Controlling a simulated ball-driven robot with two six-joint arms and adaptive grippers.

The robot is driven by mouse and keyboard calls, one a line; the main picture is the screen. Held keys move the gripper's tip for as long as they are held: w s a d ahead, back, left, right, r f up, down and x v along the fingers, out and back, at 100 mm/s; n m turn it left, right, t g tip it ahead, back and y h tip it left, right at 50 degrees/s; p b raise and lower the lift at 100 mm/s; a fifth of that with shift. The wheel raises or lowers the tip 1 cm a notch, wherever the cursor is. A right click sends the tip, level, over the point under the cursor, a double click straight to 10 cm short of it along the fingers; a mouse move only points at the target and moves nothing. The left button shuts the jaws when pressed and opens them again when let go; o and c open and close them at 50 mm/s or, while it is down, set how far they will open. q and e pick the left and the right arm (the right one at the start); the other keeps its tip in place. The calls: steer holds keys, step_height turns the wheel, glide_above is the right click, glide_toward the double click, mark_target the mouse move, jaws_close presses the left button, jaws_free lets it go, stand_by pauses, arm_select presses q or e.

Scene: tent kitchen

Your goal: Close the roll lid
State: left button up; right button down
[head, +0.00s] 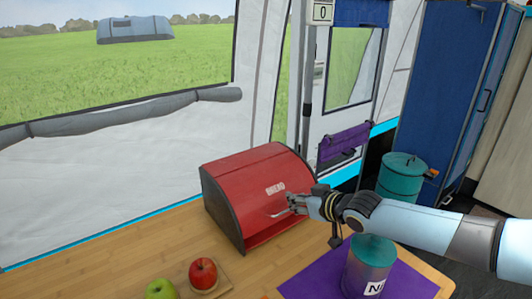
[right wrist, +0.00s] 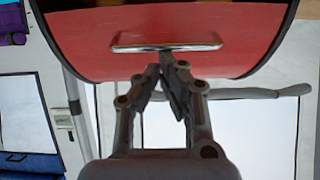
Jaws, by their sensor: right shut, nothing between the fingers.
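The red bread box (head: 248,180) stands on the wooden counter, with dark side panels and a curved red roll lid (head: 262,165) marked "BREAD". The lid is largely down over the front, and a darker strip shows below its lower edge; I cannot tell how wide any gap there is. A metal handle (head: 277,215) sits low on the lid; it also shows in the right wrist view (right wrist: 165,42). My right gripper (head: 290,205) is at the lid front by the handle. Its fingers (right wrist: 168,68) are shut and empty, their tips close to the handle bar. My left gripper is out of view.
A teal-lidded canister (head: 367,268) stands on a purple mat (head: 415,283) below my right arm. A red apple (head: 203,273) and a green apple (head: 160,289) lie front left, the red one on a small board. Counter left of the box is clear.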

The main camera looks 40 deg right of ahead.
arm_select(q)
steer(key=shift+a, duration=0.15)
arm_select(e)
steer(key=shift+r, duration=0.1)
